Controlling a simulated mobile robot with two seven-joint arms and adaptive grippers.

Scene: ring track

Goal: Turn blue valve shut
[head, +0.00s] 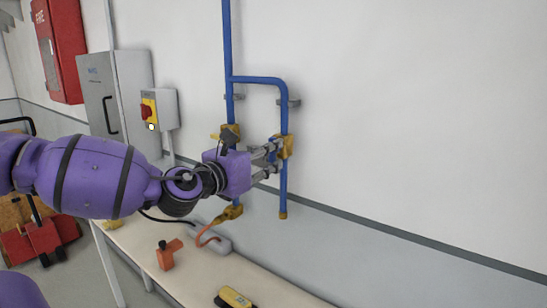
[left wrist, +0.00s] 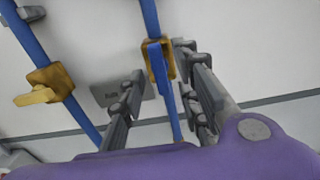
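The blue valve is a yellow-brown body (head: 287,147) on the right blue pipe. In the left wrist view its blue lever (left wrist: 157,68) lies roughly along the pipe. My left gripper (head: 270,158) reaches in from the left, close to this valve. In the left wrist view the fingers of the left gripper (left wrist: 161,66) are spread, one on each side of the lever, with gaps visible. I cannot tell whether the right finger touches the valve body. My right gripper is not in view.
A second valve with a yellow handle (left wrist: 38,96) sits on the left pipe, close to my wrist. Below is a bench (head: 190,279) with an orange tool (head: 167,256) and a yellow-black device (head: 235,297). A switch box (head: 160,110) and grey cabinet (head: 118,100) are on the left.

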